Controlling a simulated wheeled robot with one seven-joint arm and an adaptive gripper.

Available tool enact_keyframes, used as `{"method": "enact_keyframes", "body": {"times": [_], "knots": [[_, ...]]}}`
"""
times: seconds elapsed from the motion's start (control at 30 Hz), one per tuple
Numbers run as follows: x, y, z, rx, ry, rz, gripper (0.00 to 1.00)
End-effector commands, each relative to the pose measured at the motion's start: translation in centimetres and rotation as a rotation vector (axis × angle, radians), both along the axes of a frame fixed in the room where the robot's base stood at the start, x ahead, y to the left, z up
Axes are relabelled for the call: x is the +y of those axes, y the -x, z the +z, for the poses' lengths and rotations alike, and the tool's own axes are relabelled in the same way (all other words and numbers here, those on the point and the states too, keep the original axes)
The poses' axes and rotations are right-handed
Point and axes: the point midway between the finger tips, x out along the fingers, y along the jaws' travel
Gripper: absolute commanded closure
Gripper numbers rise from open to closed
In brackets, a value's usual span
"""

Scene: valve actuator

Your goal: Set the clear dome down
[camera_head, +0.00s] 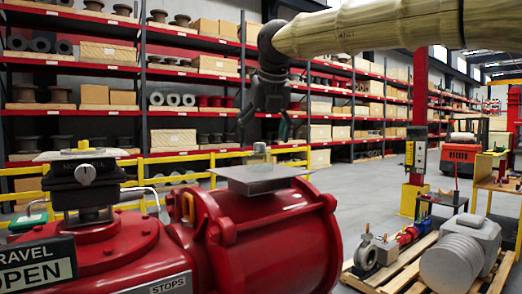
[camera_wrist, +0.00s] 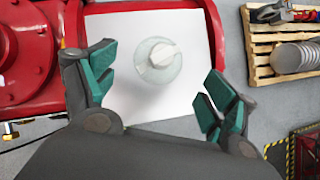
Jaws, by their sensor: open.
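The clear dome (camera_wrist: 157,62) is a round, see-through cap with a pale block-like part showing at its middle. It rests on a flat, light plate (camera_wrist: 120,100) in the wrist view. In the head view the plate (camera_head: 262,181) lies on top of the red cylinder, with the dome (camera_head: 259,154) small near its back edge. My gripper (camera_head: 264,128) hangs above the plate, fingers pointing down. In the wrist view my gripper (camera_wrist: 162,88) is open, its green-padded fingers well apart on either side of the dome, touching nothing.
The red valve actuator (camera_head: 275,238) fills the lower left, with a black indicator housing (camera_head: 85,175) on top. A pallet (camera_head: 395,281) with a grey motor (camera_head: 462,254) stands on the floor at right. Yellow railing (camera_head: 195,162) and tall shelves are behind.

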Motion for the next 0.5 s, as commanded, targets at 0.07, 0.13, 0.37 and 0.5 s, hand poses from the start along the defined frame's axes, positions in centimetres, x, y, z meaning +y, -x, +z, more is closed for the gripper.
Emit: {"method": "enact_keyframes", "body": {"times": [0.07,0.13,0.37,0.5], "knots": [[-0.2,0.8,1.1,-0.003,-0.002,0.001,0.15],[-0.4,1.5,2.2,-0.003,-0.002,0.001,0.15],[-0.7,3.0,4.7,-0.001,-0.001,0.001,0.15],[-0.8,3.5,5.5,0.001,0.001,0.001,0.15]]}}
